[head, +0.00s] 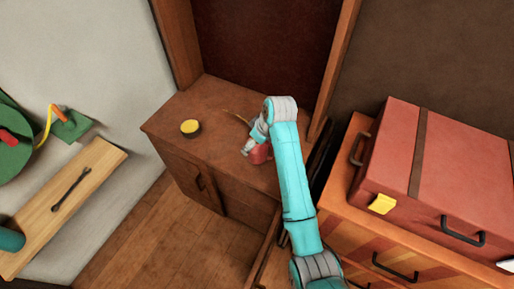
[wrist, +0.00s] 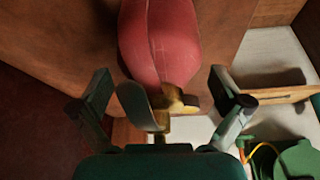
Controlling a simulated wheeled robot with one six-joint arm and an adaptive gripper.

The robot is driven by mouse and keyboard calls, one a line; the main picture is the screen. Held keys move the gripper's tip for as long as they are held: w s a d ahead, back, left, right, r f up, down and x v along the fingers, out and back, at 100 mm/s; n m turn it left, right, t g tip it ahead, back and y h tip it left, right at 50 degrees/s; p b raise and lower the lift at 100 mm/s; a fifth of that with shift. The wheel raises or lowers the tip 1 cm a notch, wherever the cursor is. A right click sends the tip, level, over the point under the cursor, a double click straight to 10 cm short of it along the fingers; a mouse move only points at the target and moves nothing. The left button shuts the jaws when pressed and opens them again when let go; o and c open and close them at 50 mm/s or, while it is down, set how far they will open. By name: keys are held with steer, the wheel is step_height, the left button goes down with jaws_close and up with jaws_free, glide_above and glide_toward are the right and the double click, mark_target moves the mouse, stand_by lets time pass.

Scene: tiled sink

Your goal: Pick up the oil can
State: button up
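The oil can is red with brass-coloured fittings. In the head view its red body (head: 262,154) stands on the brown wooden cabinet top, partly hidden by my gripper and arm. A thin curved brownish piece to its left may be its spout. In the wrist view the can (wrist: 160,40) fills the top middle, with a brass fitting and a grey curved lever below it. My gripper (wrist: 165,106) is open, one finger on each side of the lever and fitting, with gaps to both. In the head view my gripper (head: 253,145) is at the can.
A round tin with a yellow top (head: 190,127) stands left on the cabinet top (head: 215,95). A tall wooden frame rises behind. A red case (head: 440,165) lies on an orange drawer unit to the right. A wooden shelf with a wrench (head: 70,190) is at the left.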

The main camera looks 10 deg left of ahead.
steer(key=c, duration=1.4)
